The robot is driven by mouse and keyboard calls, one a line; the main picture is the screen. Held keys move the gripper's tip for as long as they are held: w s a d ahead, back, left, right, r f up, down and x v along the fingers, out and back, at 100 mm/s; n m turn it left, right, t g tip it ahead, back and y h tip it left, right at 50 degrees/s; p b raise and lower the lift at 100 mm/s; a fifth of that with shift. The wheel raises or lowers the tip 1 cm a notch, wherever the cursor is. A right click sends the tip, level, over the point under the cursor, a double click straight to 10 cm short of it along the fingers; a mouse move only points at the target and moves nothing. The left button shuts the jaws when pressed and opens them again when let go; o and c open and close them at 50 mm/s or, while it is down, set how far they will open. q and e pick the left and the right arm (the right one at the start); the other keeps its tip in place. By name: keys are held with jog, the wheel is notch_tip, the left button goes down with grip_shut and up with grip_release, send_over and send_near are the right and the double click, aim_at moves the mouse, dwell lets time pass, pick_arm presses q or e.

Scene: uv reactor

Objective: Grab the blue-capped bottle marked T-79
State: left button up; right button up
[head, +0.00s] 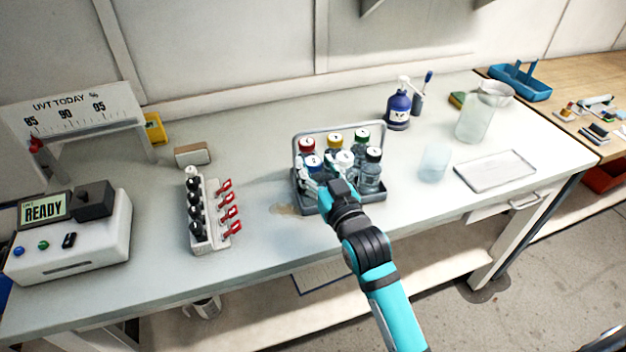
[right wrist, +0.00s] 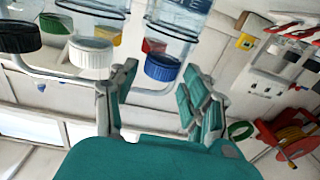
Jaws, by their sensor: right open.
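The blue-capped bottle (head: 313,161) stands in the front left place of a grey tray (head: 378,200) on the bench. In the right wrist view the picture is upside down, and the blue cap (right wrist: 163,68) shows between the fingertips. My right gripper (head: 326,181) is at the front of the tray and covers the lower part of this bottle. Its fingers (right wrist: 160,82) are open, with a visible gap and nothing clamped. I cannot read the marking on the bottle. My left gripper is not in view.
Bottles with red (head: 307,145), yellow (head: 335,139), green (head: 362,135), white (head: 345,158) and black (head: 374,155) caps share the tray. A vial rack (head: 208,215) stands to its left. A beaker (head: 435,163) and a pitcher (head: 478,118) stand to the right.

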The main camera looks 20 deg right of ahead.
jog(key=w, duration=0.2)
jog(key=shift+w+a+f, duration=0.1)
jog(key=shift+w, duration=0.2)
jog(key=shift+s, duration=0.1)
jog(key=shift+c, duration=1)
grip_shut()
